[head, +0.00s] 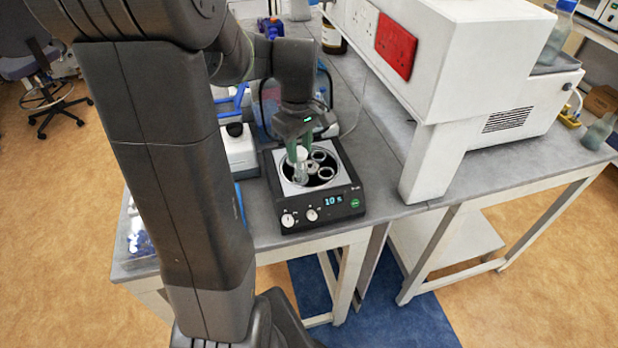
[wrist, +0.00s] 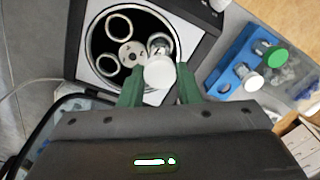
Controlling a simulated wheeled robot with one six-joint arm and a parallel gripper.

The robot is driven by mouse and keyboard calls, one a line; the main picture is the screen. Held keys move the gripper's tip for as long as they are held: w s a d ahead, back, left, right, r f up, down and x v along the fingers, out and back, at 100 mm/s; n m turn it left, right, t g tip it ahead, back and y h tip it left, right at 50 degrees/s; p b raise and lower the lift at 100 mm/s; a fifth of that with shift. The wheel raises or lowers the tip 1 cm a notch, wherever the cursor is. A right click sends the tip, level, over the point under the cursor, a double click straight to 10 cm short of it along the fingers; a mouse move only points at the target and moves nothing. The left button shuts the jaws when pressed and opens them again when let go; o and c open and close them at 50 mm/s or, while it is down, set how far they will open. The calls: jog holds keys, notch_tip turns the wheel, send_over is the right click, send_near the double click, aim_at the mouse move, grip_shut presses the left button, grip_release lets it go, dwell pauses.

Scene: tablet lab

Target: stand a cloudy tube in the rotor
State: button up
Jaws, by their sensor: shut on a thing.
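My gripper (head: 299,154) is shut on a white-capped tube (head: 300,172), held upright over the centrifuge. In the wrist view its green fingers (wrist: 160,88) stand on either side of the white cap (wrist: 160,72). The tube's body looks pale; I cannot tell how cloudy its contents are. The rotor (head: 313,176) sits in the open round bowl of the black centrifuge (head: 345,196). In the wrist view the rotor hub (wrist: 131,54) and two ringed, empty-looking places show. The tube's lower end is at the third place; I cannot tell how deep it is.
A blue rack (wrist: 230,70) with a green-capped tube (wrist: 275,57) and a white-capped tube (wrist: 253,83) stands beside the centrifuge. A white device (head: 240,152) is left of the centrifuge. A large white machine (head: 440,110) stands to the right. The grey bench (head: 385,190) has little free room here.

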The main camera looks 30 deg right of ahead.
aim_at(300, 162)
jog(key=shift+f, duration=0.15)
jog(key=shift+f+b, duration=0.8)
jog(key=shift+f, duration=0.25)
jog(key=shift+f, duration=0.2)
jog(key=shift+f+b, duration=0.95)
jog(key=shift+f, duration=0.15)
jog(key=o, duration=0.9)
jog(key=shift+r, duration=0.1)
